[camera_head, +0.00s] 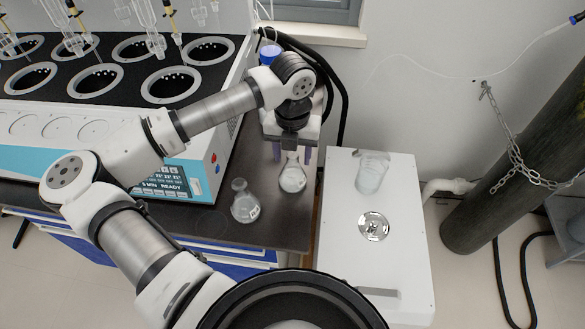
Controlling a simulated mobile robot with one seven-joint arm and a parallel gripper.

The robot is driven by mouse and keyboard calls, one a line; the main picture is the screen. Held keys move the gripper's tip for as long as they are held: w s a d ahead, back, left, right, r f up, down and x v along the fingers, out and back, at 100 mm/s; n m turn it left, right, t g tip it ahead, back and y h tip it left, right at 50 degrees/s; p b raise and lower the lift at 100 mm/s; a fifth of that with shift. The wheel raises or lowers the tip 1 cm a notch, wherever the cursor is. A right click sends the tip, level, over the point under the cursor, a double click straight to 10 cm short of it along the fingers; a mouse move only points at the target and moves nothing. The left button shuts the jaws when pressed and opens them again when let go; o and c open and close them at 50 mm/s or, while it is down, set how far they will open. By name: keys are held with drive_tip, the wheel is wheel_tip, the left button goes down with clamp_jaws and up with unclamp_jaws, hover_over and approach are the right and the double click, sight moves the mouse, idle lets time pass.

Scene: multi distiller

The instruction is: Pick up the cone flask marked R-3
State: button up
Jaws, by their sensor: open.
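Two clear cone flasks stand upright on the dark bench top. One flask (292,176) is farther back, near the bench's right edge. The other flask (245,203) is nearer and to the left. Both carry small labels, too small to read, so I cannot tell which is R-3. My gripper (292,153) is open and points down over the back flask. Its two purple-tipped fingers show on the left and right of that flask's neck. I cannot tell whether they touch it.
The multi distiller (140,160) with several round wells stands on the left, under my arm. A white box (400,262) on the right holds a glass beaker (371,175) and a shiny round dish (374,227). A chained dark cylinder (505,170) stands far right. Cables run behind my gripper.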

drive_tip(key=shift+f, duration=0.3)
clamp_jaws()
drive_tip(key=shift+r, duration=0.15)
idle(0.3)
wheel_tip(320, 180, up, 20)
drive_tip(key=b, duration=0.4)
drive_tip(key=shift+f, duration=0.25)
idle(0.5)
